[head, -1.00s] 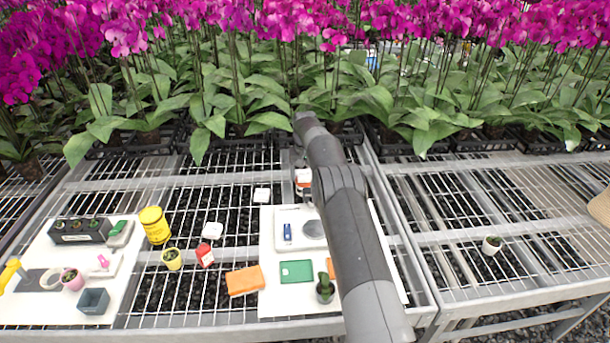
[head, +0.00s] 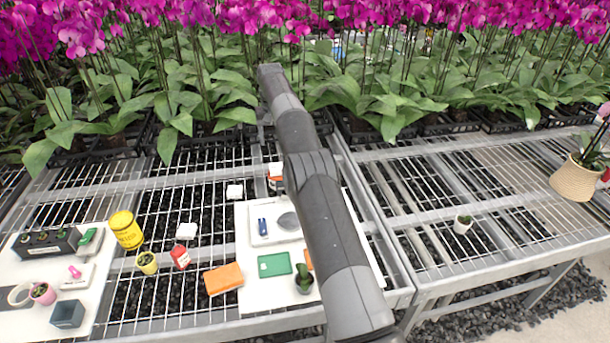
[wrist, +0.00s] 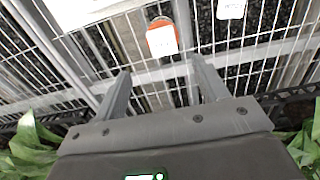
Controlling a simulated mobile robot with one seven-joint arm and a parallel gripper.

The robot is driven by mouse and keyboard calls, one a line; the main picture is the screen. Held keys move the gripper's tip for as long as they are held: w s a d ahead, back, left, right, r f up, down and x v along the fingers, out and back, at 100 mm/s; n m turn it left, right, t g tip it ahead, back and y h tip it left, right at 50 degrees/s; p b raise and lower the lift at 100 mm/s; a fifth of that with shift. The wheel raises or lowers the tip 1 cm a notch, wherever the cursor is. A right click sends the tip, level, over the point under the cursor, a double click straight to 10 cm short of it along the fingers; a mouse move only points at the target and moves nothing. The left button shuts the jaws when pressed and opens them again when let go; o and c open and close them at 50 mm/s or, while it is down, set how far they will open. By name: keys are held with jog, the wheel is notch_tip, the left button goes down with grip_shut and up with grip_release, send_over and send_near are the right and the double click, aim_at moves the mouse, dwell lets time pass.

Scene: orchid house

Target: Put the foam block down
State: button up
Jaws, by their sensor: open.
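An orange block (head: 223,278) lies at the left edge of the white board (head: 247,303) in the head view. A small white block (head: 234,191) lies on the mesh; it also shows in the wrist view (wrist: 231,8). I cannot tell which of these is the foam block. My gripper (wrist: 161,72) is open in the wrist view, with nothing between its fingers and mesh beneath. In the head view my arm hides it. An orange-and-white item (wrist: 162,38) sits just beyond the fingertips; it is partly hidden by my arm in the head view (head: 275,177).
Orchids (head: 400,95) in black trays line the back. A yellow tin (head: 126,230), a red-and-white container (head: 180,257) and small pots stand at left. A green card (head: 273,264) and a cactus pot (head: 304,280) are near my arm.

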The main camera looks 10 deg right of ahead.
jog(key=s+d+r+t, duration=0.2)
jog(key=s+r, duration=0.9)
jog(key=r, duration=0.1)
jog(key=s+d+r+t, duration=0.1)
jog(key=s+d+r, duration=0.1)
jog(key=s+r, duration=1)
jog(key=s+d+t, duration=0.1)
jog(key=s+d, duration=0.1)
jog(key=s, duration=1.6)
jog(key=s+f+t, duration=0.1)
jog(key=s+f, duration=0.9)
jog(key=s, duration=0.5)
jog(key=shift+d+t, duration=0.2)
jog(key=shift+t, duration=0.1)
